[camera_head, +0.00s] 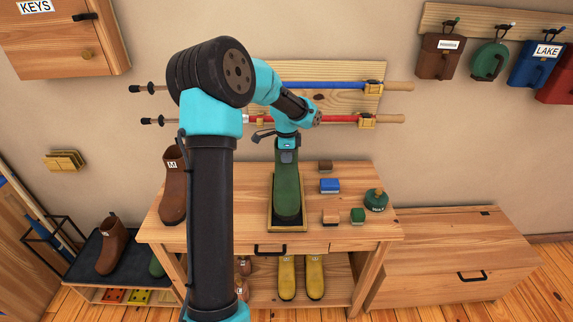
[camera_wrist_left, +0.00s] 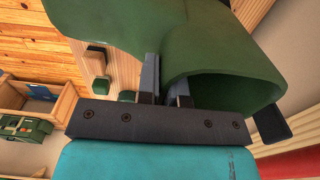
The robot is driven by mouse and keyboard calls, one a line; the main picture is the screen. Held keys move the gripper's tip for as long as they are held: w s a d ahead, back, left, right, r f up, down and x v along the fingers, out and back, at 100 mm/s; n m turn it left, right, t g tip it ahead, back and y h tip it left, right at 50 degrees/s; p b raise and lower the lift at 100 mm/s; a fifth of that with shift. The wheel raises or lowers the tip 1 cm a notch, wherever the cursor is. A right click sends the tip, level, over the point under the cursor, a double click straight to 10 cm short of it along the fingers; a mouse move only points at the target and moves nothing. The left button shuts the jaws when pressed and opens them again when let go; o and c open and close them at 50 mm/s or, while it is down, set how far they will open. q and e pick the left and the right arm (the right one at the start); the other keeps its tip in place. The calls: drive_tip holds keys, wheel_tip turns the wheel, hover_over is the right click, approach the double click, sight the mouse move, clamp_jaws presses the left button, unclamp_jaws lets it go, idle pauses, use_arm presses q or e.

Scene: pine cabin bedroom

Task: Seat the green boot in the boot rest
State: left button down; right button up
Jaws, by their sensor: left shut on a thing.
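The green boot (camera_head: 287,190) stands in the middle of the table, toe toward the front, with its lower part within the wooden frame of the boot rest (camera_head: 304,227). Whether its sole rests on the bottom cannot be seen. My left gripper (camera_head: 287,152) is at the top of the boot's shaft, shut on its rim. In the left wrist view the fingers (camera_wrist_left: 165,88) pinch the wall of the green boot (camera_wrist_left: 205,50), one finger inside the opening. My right gripper is not in view.
A brown boot (camera_head: 173,190) stands left on the table (camera_head: 350,232). Yellow boots (camera_head: 315,277) stand on the shelf below. Two ski poles (camera_head: 340,86) hang on the wall behind.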

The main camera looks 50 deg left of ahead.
use_arm(q)
drive_tip(key=shift+f, duration=1.8)
drive_tip(key=c, duration=1.3)
unclamp_jaws()
drive_tip(key=shift+o, duration=0.2)
wheel_tip(320, 180, up, 12)
drive_tip(key=shift+r, duration=0.1)
drive_tip(key=shift+d, duration=0.1)
